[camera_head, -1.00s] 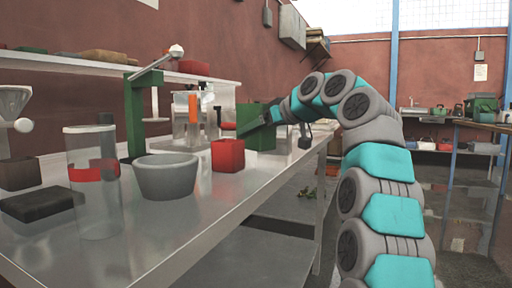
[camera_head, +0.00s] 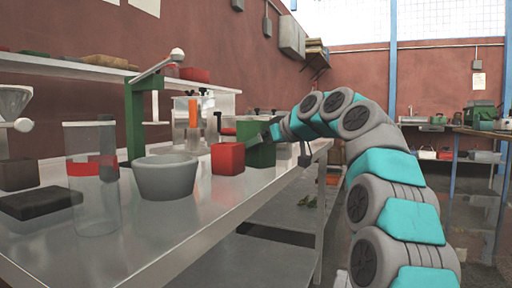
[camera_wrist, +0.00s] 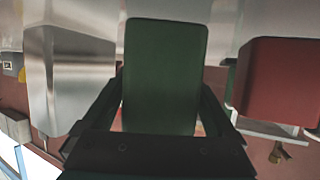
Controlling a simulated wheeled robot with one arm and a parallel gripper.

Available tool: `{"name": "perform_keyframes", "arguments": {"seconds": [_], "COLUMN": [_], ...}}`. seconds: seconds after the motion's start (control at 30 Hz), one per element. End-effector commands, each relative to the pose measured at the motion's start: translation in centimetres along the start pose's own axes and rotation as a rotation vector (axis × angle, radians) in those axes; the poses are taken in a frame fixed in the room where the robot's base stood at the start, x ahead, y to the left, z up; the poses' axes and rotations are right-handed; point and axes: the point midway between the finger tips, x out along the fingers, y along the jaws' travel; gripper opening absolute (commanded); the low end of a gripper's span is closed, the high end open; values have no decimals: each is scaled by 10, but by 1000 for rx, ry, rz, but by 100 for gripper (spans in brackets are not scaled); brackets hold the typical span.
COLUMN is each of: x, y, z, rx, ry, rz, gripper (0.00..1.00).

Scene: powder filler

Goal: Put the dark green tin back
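The dark green tin (camera_head: 262,154) is upright near the bench's right edge, and its base appears to be at the bench top. It stands just right of and behind the red tin (camera_head: 228,158). My gripper (camera_head: 266,134) is at the green tin's upper right side. In the wrist view, the green tin (camera_wrist: 163,75) lies between the two dark fingers (camera_wrist: 163,92). Narrow gaps show beside it close to the palm. The fingertips line up with its sides, but I cannot tell whether they press on it. The red tin (camera_wrist: 278,82) is at the right, outside the fingers.
A grey bowl (camera_head: 166,178), a clear cylinder with a red band (camera_head: 95,205) and a dark block (camera_head: 40,201) stand nearer on the metal bench (camera_head: 190,235). A green lever press (camera_head: 134,120) stands behind the bowl. Open floor is right of the bench.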

Motion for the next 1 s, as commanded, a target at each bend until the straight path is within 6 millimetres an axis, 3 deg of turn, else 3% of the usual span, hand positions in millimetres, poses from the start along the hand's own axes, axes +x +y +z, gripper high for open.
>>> {"name": "perform_keyframes", "arguments": {"seconds": [0.4,0.53,0.67,1.0], "x": [-1,-10,-29,-100], "y": [0,0,0,0], "z": [-3,-3,-3,-5], "rx": [0,1,0,-1], "ry": [0,0,0,4], "rz": [0,0,0,2], "gripper": [100,100,100,100]}}
